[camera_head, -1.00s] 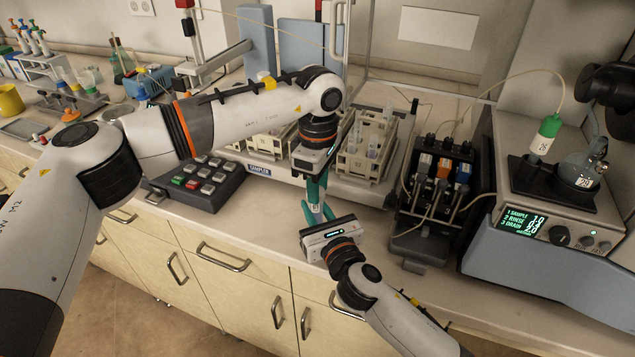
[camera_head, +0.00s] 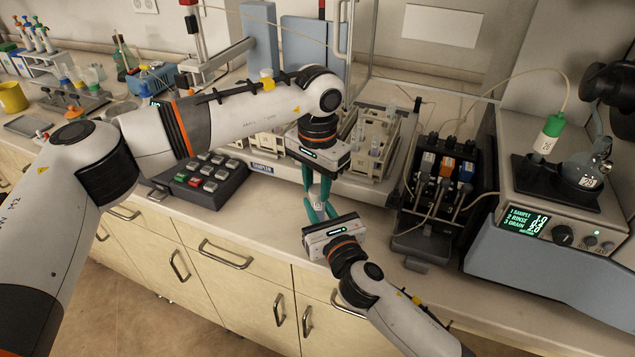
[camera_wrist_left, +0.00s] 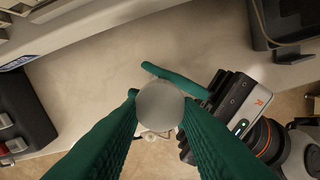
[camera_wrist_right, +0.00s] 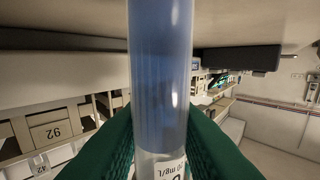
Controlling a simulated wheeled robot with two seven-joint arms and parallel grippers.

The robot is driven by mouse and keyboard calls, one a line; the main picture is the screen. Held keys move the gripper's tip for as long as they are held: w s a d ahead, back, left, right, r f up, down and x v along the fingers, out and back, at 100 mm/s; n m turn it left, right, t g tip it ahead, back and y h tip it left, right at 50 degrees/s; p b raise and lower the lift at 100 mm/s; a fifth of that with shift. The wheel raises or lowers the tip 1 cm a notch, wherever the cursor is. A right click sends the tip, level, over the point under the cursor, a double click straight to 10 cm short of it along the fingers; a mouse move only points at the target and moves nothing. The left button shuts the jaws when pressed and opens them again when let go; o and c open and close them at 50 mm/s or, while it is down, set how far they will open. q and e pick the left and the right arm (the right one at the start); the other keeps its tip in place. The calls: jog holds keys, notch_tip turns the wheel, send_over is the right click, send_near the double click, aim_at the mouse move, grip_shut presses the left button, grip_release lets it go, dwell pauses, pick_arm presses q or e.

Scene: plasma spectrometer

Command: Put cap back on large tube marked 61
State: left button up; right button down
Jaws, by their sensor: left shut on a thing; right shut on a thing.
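A clear tube (camera_wrist_right: 160,70) stands between the fingers of my right gripper (camera_head: 320,216). In the right wrist view most of its visible length is blue, with a clear stretch and a white label (camera_wrist_right: 168,168) at the bottom edge. The number on it cannot be read. My left gripper (camera_head: 314,182) points down above the right one, shut on a pale round piece (camera_wrist_left: 160,105), seen end-on in the left wrist view, apparently the cap. A white label shows between the grippers in the head view. Whether cap and tube touch cannot be told.
Tube racks (camera_head: 376,148) stand behind the grippers. A keypad (camera_head: 203,180) is to the left. A pump unit (camera_head: 440,185) and the spectrometer (camera_head: 550,230), with a green-capped bottle (camera_head: 548,136), stand to the right. The bench's front edge passes below the grippers.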

pick_arm(q)
jog(key=o, duration=0.9)
jog(key=shift+o, duration=0.2)
jog(key=shift+r, duration=2.3)
